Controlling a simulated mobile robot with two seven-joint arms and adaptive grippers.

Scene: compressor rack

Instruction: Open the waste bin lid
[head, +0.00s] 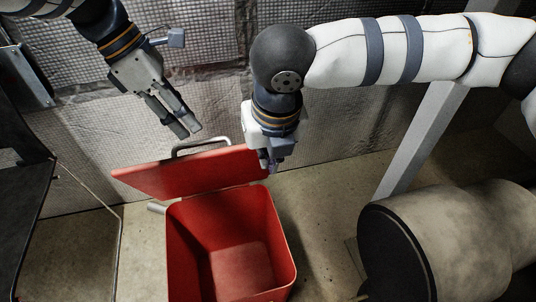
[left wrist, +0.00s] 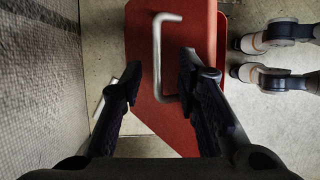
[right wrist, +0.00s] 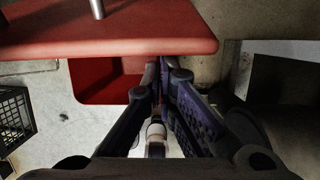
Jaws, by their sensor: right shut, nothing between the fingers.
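The red waste bin (head: 279,235) stands on the floor, and I see into its empty inside. Its red lid (head: 185,175) is raised and tilted up at the bin's far side, with a metal handle (head: 200,146) facing the wall. In the left wrist view the handle (left wrist: 157,55) shows on the lid (left wrist: 140,40). My left gripper (head: 189,130) is open and empty, just above and behind the handle. My right gripper (head: 267,166) is shut and empty at the lid's right edge. In the right wrist view its fingers (right wrist: 159,75) are together near the lid's edge (right wrist: 110,45); contact is unclear.
A quilted grey wall (head: 210,60) stands close behind the bin. A large dark-ended cylinder (head: 450,245) and a grey slanted post (head: 420,140) are to the right. A black crate (right wrist: 14,120) shows in the right wrist view. Floor is clear between bin and cylinder.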

